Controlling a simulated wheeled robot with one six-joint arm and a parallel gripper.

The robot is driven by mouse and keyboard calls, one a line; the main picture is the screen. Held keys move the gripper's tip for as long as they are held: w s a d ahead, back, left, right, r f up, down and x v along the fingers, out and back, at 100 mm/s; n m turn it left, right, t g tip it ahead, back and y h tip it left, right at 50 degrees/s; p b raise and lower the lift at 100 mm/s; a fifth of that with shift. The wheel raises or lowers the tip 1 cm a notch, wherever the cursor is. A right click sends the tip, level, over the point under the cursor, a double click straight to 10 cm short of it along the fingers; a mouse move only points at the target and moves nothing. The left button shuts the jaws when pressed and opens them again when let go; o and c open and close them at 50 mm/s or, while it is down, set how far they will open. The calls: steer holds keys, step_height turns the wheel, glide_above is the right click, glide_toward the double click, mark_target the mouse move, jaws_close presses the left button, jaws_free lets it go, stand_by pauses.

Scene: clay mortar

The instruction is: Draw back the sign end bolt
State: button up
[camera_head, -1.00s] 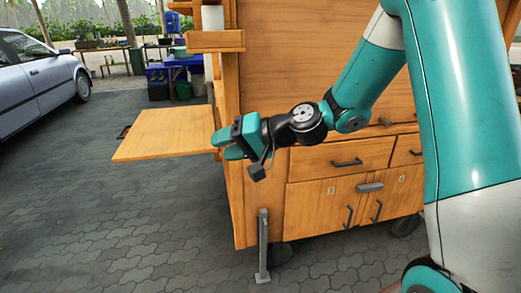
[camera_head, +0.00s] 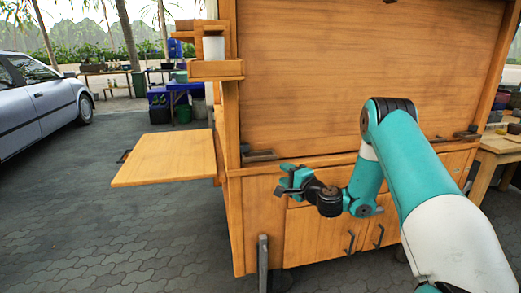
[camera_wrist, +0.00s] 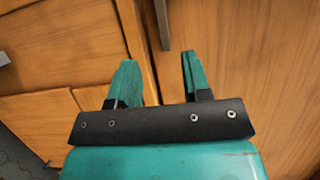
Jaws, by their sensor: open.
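Two dark bolts sit on the ledge under the cart's large closed panel. The left bolt (camera_head: 259,156) is near the cart's left corner post, and the right one (camera_head: 466,136) is near the right edge. I cannot read which is the sign end. My gripper (camera_head: 285,178) is open and empty, in front of the cart, just below and right of the left bolt. In the wrist view its two teal fingers (camera_wrist: 158,62) point toward wood, and a dark bar (camera_wrist: 163,24) lies just beyond the gap between them. I cannot tell whether that bar is the bolt.
A wooden side shelf (camera_head: 168,158) juts out left of the cart. A small bracket shelf (camera_head: 216,70) holds a white cylinder (camera_head: 214,48). Cupboard doors with handles (camera_head: 351,240) lie below. A wooden table (camera_head: 500,148) stands at right. Open paving lies left.

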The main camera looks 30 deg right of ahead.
mark_target(262, 160)
steer(key=w, duration=0.4)
steer(key=w+a+p, duration=0.1)
steer(key=w, duration=0.4)
steer(key=w+p, duration=0.1)
steer(key=w, duration=0.4)
steer(key=shift+a, duration=0.35)
steer(key=shift+c, duration=0.3)
jaws_close()
